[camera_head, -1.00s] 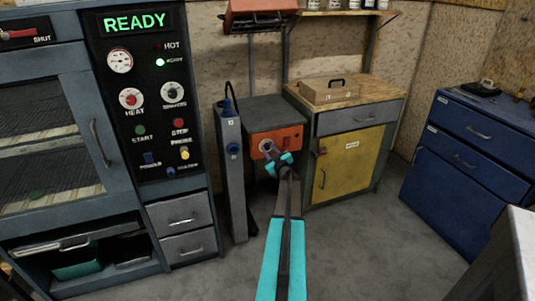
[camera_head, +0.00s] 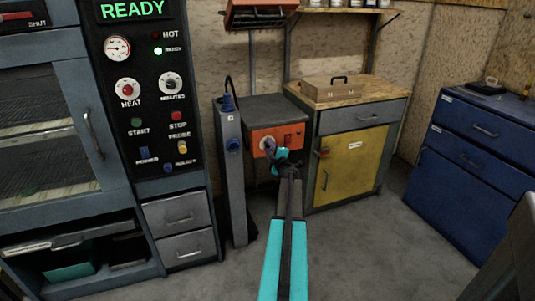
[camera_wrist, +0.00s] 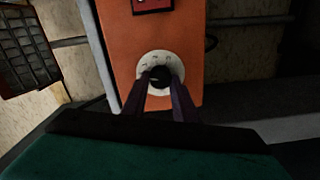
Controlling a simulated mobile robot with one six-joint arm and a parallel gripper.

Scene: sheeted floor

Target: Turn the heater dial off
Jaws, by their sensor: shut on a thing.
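The heater is a grey box with an orange front panel (camera_head: 291,135) standing on the floor at mid-picture. Its dial has a white marked ring (camera_wrist: 176,64) and a dark round knob (camera_wrist: 159,73) in the middle; in the head view the dial (camera_head: 265,144) is partly covered by my gripper. My gripper (camera_head: 270,147) reaches the dial from the front. In the wrist view its two dark fingers (camera_wrist: 160,82) stand on either side of the knob and are shut on it. The dial's marks are too small to read.
A red switch (camera_wrist: 152,4) sits on the orange panel beside the dial. A tall grey post-like unit (camera_head: 232,185) stands close on the left, with the oven cabinet (camera_head: 180,213) beyond. A yellow-doored cabinet (camera_head: 352,168) is on the right. The floor in front is clear.

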